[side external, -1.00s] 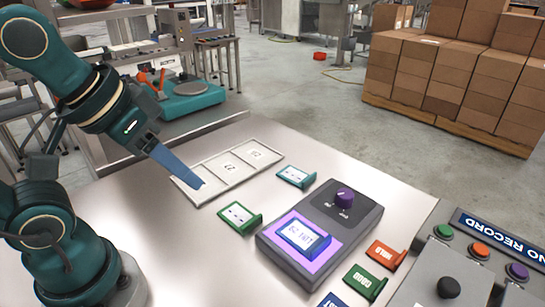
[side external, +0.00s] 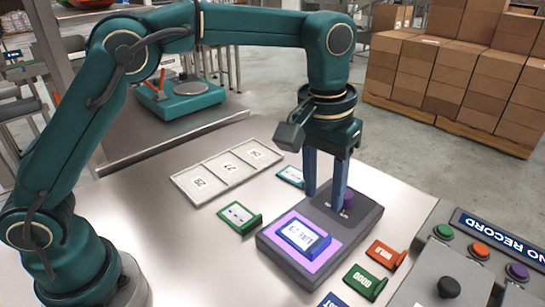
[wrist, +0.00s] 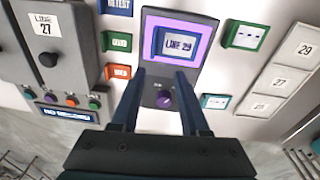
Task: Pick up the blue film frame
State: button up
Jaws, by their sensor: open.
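The blue film frame (side external: 303,238) lies on the lit purple pad of a dark grey device (side external: 350,236). My gripper (side external: 323,203) points down over the knob end of the device, beside the purple knob (side external: 348,199). Its two blue fingers are apart with nothing between them. In the wrist view the fingers of my gripper (wrist: 160,75) reach toward the near edge of the purple pad, short of the frame.
A green frame (side external: 239,215) and a teal frame (side external: 290,176) lie left of and behind the device. A three-slot tray (side external: 213,188) is behind them. Orange (side external: 385,255) and green (side external: 366,282) tags lie at right, near a button panel (side external: 470,262).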

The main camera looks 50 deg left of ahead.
jog(key=g, duration=0.1)
send_over(321, 243)
jog(key=shift+m, duration=0.3)
notch_tip(321, 243, down, 5)
jog(key=shift+f, duration=2.05)
jog(key=shift+c, duration=0.3)
grip_shut()
